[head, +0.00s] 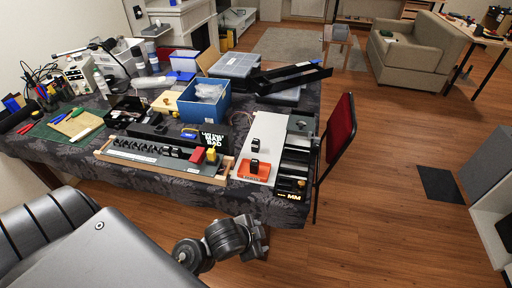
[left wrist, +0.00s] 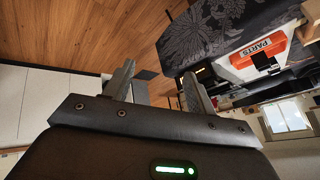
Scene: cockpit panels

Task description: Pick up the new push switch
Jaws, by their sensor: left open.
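An orange tray (head: 246,174) sits on the near part of the pale panel at the table's front right. A small black switch (head: 254,164) stands in it; I take it as the new push switch. In the left wrist view the orange tray (left wrist: 249,50) is marked PARTS and appears at the upper right, with the dark switch (left wrist: 264,62) at its edge. My left gripper (head: 262,240) is off the table's front edge, over the floor, below and apart from the tray. Its fingers (left wrist: 160,88) are spread and empty. My right gripper is not in view.
A long panel (head: 160,156) with a row of black switches and red and yellow blocks lies left of the tray. Another black switch (head: 255,146) stands behind the tray. A blue box (head: 204,108) is farther back. A red-backed chair (head: 340,128) stands at the table's right end.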

